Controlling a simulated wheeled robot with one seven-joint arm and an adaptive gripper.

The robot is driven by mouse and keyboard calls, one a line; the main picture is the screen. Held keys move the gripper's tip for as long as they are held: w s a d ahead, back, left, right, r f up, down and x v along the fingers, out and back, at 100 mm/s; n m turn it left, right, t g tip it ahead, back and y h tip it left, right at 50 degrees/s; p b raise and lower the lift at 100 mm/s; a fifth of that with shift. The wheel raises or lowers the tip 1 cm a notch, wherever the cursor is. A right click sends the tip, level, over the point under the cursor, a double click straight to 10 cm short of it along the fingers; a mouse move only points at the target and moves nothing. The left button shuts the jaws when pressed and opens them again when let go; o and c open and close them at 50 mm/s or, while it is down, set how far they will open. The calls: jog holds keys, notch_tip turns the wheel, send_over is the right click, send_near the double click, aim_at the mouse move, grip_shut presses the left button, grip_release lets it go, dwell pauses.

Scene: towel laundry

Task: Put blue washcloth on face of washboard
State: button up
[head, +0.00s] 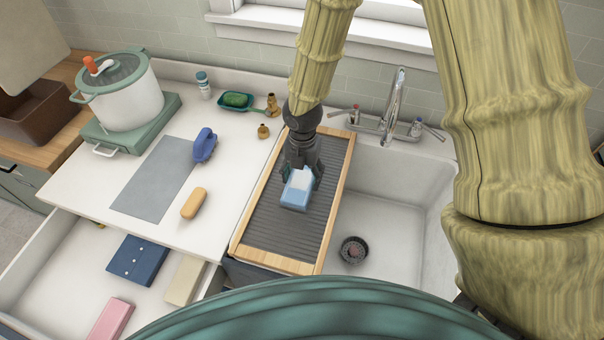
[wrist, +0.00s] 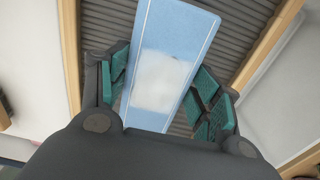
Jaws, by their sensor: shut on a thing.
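The blue washcloth (head: 296,192) is a folded light-blue block with a white patch on its top. My gripper (head: 300,176) is shut on it, over the middle of the washboard. In the wrist view the washcloth (wrist: 172,60) lies between the green finger pads of my gripper (wrist: 168,92). The washboard (head: 264,226) has a grey ribbed face and a light wooden frame. Its ribs also show behind the cloth in the wrist view (wrist: 238,22). I cannot tell whether the cloth touches the ribbed face.
The white sink (head: 385,228) with its faucet (head: 394,105) is right of the washboard. On the left counter are a blue brush (head: 204,145), a yellow-orange block (head: 193,203) and a white pot (head: 125,98). An open drawer (head: 72,270) holds folded cloths at lower left.

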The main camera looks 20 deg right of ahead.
aim_at(302, 177)
jog(key=o, duration=1)
jog(key=shift+r, duration=0.2)
notch_tip(302, 177, up, 12)
jog(key=b, duration=0.3)
jog(key=shift+f, duration=0.1)
jog(key=o, duration=0.3)
